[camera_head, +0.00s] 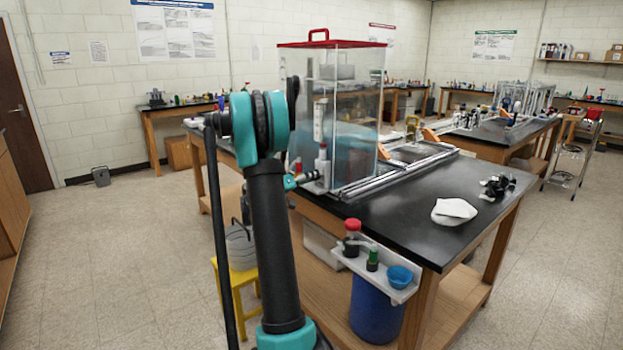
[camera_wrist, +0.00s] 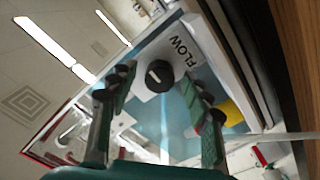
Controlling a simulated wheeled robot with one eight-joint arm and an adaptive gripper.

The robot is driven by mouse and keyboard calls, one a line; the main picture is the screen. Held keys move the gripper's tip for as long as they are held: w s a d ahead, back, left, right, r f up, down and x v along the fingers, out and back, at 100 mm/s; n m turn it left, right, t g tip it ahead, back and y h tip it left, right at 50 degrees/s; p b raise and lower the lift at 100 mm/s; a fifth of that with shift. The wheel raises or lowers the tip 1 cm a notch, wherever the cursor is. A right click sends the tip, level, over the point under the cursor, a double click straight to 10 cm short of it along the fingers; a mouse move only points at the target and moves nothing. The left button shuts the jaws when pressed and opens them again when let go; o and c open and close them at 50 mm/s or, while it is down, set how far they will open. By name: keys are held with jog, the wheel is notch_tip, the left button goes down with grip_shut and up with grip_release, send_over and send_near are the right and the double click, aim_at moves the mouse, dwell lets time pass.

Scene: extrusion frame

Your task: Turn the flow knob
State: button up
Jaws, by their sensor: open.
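The flow knob (camera_wrist: 160,76) is a round black knob with a short white mark, next to a label reading FLOW (camera_wrist: 184,52) in the wrist view. My gripper (camera_wrist: 157,80) is open, with one finger on each side of the knob. Gaps show between the fingers and the knob, so neither finger appears to touch it. I cannot tell how far the tips are from it in depth.
The tank stands on a black-topped bench (camera_head: 420,205). A white cloth (camera_head: 454,211) and dark clamps (camera_head: 497,187) lie on the bench. A side shelf (camera_head: 372,266) holds a red-capped bottle (camera_head: 352,238) and a blue cup (camera_head: 399,276).

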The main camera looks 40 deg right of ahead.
jog(key=shift+c, duration=0.6)
grip_shut()
jog(key=shift+n, duration=0.4)
jog(key=n, duration=1.3)
jog(key=shift+n, duration=0.3)
